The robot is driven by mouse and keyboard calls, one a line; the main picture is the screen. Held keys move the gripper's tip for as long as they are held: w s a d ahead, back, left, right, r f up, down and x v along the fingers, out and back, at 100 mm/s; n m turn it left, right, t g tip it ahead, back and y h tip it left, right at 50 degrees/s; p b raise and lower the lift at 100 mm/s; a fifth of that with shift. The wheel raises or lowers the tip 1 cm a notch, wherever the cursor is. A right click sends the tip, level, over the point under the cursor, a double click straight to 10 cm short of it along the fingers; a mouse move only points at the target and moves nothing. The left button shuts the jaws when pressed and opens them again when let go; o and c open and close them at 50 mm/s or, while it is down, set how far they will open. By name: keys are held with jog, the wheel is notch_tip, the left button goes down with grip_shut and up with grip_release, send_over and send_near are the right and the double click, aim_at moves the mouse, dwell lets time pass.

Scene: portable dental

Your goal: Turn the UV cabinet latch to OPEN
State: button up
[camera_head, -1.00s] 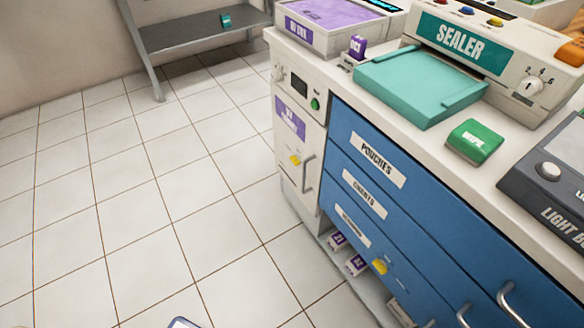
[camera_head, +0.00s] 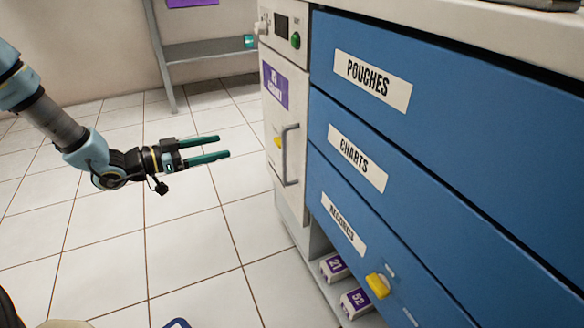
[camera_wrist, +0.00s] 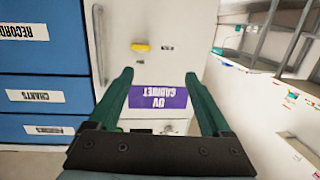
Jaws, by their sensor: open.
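The UV cabinet (camera_head: 284,128) is a white door with a purple label at the left end of the counter unit. Its yellow latch (camera_head: 277,142) sits left of the grey door handle (camera_head: 290,155). In the wrist view the picture is upside down, and the yellow latch (camera_wrist: 141,46) lies across the door above the purple label. My gripper (camera_head: 224,147) is open and empty, with its green fingers pointing at the cabinet from the left, apart from the door. In the wrist view the fingers (camera_wrist: 160,90) frame the label, with the latch beyond their tips.
Blue drawers (camera_head: 400,150) marked POUCHES, CHARTS and RECORDS adjoin the cabinet. A second yellow latch (camera_head: 377,285) is on the lowest drawer. Purple-labelled boxes (camera_head: 335,266) sit on a low shelf. A grey rack (camera_head: 205,50) stands behind. Tiled floor is clear left of the cabinet.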

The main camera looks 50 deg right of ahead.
aim_at(276, 142)
jog(key=s+d+b, duration=0.1)
jog(key=s+d, duration=0.1)
jog(key=d, duration=0.2)
jog(key=s+d+g+b, duration=0.1)
jog(key=s+d, duration=0.2)
jog(key=s+d+f+m+g+b, duration=0.1)
jog(key=s+d, duration=0.1)
jog(key=d, duration=0.2)
jog(key=shift+s+d, duration=0.2)
jog(key=shift+d, duration=0.15)
jog(key=shift+c, duration=0.3)
grip_shut()
